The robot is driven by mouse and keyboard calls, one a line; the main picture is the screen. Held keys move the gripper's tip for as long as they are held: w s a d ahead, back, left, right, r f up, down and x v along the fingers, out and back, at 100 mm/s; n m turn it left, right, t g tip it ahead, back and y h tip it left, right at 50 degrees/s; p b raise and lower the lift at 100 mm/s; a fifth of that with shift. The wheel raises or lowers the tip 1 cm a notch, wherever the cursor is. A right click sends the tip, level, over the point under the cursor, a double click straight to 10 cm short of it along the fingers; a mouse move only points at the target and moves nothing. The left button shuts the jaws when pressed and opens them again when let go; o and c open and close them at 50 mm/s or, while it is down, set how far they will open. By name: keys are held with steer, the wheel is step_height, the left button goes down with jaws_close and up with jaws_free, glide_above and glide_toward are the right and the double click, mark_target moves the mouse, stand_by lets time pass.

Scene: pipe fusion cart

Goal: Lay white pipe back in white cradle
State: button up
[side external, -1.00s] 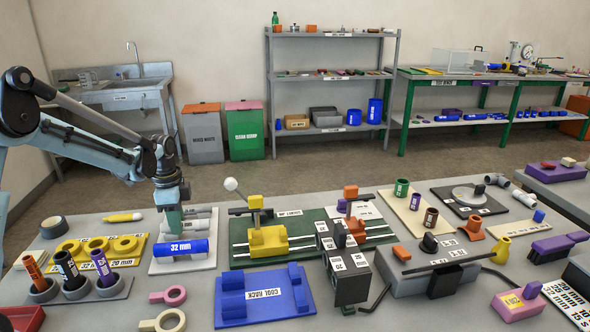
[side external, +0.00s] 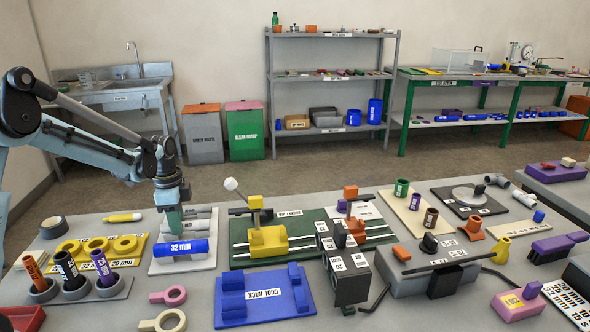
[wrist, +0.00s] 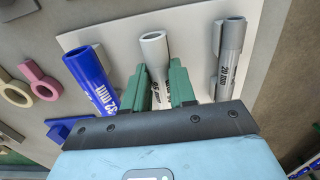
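The white pipe (wrist: 155,50) lies between the two green fingers of my gripper (wrist: 161,85) in the wrist view, its open end beyond them and its label partly covered. The fingers sit close against both its sides. In the side view my gripper (side external: 175,224) points down over the pipe board (side external: 158,266), behind the blue pipe.
A blue 32 mm pipe (wrist: 88,77) lies on one side of the white pipe, and a grey 20 mm pipe (wrist: 229,58) on the other. A yellow holder (side external: 97,248) and upright pipes (side external: 68,270) stand left of the board. The blue cool rack (side external: 262,296) is to the front right.

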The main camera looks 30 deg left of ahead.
steer(key=shift+o, duration=0.5)
step_height(320, 180, up, 12)
stand_by(0.3)
steer(key=s+d+n+t, duration=0.3)
steer(key=s+d+n, duration=0.1)
steer(key=d, duration=0.5)
steer(key=s+d+n+t, duration=0.4)
steer(key=s+d, duration=0.3)
steer(key=d, duration=0.2)
steer(key=shift+f+n, duration=0.45)
steer(key=shift+n, duration=0.05)
steer(key=shift+s, duration=0.1)
